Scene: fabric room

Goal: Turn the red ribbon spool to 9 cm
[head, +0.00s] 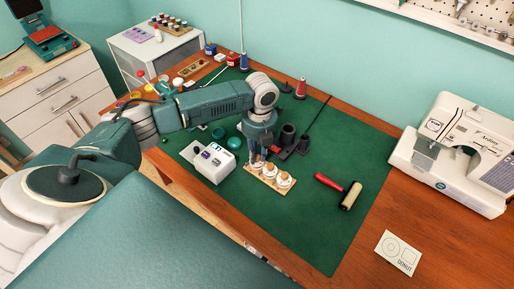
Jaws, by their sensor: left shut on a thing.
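My left gripper (258,157) reaches down over the green mat and is shut on a small pale piece at the back left end of a wooden tray (270,185). The fingers hide most of that piece. Several white round pieces with tan tops sit in the tray. A red spool (301,88) stands upright at the back of the mat, apart from the gripper. I cannot tell whether it is the red ribbon spool, and no centimetre scale can be read. My right gripper is not in view.
A white box with small dark windows (215,172) stands left of the tray. Dark cylinders (287,136) stand close behind the gripper. A sewing machine (455,150) and a card (397,253) are farther right. The mat's front right is clear.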

